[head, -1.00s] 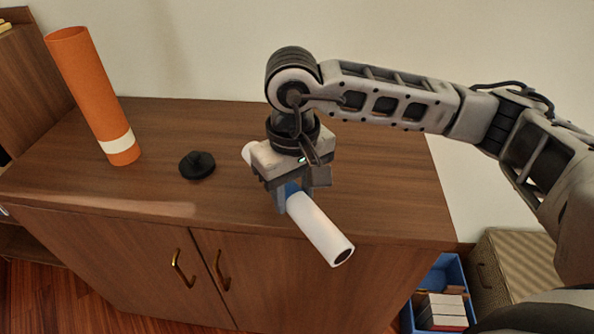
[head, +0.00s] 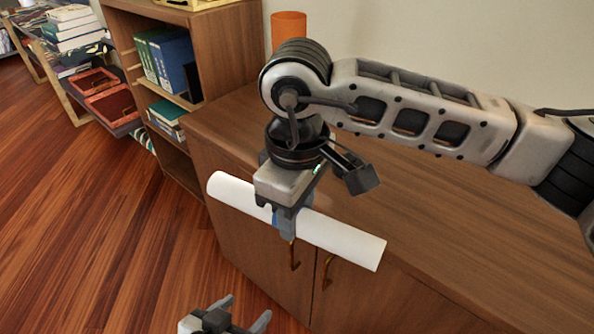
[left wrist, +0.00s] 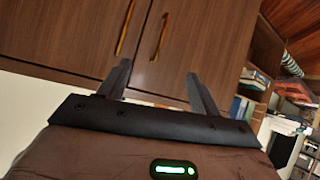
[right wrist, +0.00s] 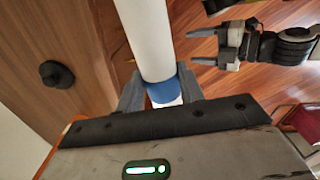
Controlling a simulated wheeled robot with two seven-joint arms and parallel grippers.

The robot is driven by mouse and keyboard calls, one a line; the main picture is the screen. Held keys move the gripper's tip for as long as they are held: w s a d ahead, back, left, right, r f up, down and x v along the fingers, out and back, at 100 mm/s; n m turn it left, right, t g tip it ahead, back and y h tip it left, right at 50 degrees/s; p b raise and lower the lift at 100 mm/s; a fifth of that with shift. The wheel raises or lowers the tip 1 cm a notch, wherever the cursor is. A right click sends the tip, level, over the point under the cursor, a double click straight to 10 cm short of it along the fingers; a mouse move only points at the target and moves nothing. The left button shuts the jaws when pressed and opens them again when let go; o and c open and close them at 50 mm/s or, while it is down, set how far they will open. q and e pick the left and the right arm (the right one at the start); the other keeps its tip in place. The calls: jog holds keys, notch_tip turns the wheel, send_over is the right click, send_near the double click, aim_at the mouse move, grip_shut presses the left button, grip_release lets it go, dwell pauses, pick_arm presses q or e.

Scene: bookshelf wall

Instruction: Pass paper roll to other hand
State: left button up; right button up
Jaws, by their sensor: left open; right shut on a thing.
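The white paper roll (head: 345,241) hangs level in front of the cabinet in the head view. My right gripper (head: 285,226) is shut around its middle from above. In the right wrist view the roll (right wrist: 147,35) lies between the fingers, with a blue band (right wrist: 163,91) there. My left gripper (head: 244,312) is low at the bottom edge of the head view, open and empty, below the roll and apart from it. Its open fingers show in the left wrist view (left wrist: 157,75), facing the cabinet doors. It also shows in the right wrist view (right wrist: 222,46).
The wooden cabinet (head: 245,125) stands behind the roll. An orange cylinder (head: 288,27) is partly hidden behind my right arm. A black knob-like object (right wrist: 56,75) sits on the cabinet top. A bookshelf (head: 180,60) is at the back left. The floor at left is clear.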

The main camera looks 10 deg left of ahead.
pick_arm(q)
jog(key=w+a+r+t, duration=0.3)
jog(key=w+a+r, duration=0.1)
jog(key=w, duration=0.6)
jog(key=w+a+r+t, duration=0.3)
jog(key=w+r, duration=0.2)
jog(key=w, duration=0.5)
jog(key=w+a+r+m+t+h, duration=0.1)
jog(key=w+a+r+m+t, duration=0.25)
jog(key=w+r, duration=0.6)
notch_tip(320, 180, up, 11)
jog(key=s+d+m+h, duration=0.2)
jog(key=m+h, duration=0.3)
jog(key=h, duration=0.2)
jog(key=s+d+r+m+g+h, duration=0.8)
jog(key=m+g+h, duration=0.3)
jog(key=m+g, duration=0.35)
jog(key=n+g+y, duration=0.3)
jog(key=g+y, duration=0.3)
jog(key=y, duration=1.6)
send_over(246, 183)
notch_tip(246, 183, down, 5)
notch_tip(246, 183, down, 11)
jog(key=shift+s+d+r, duration=0.1)
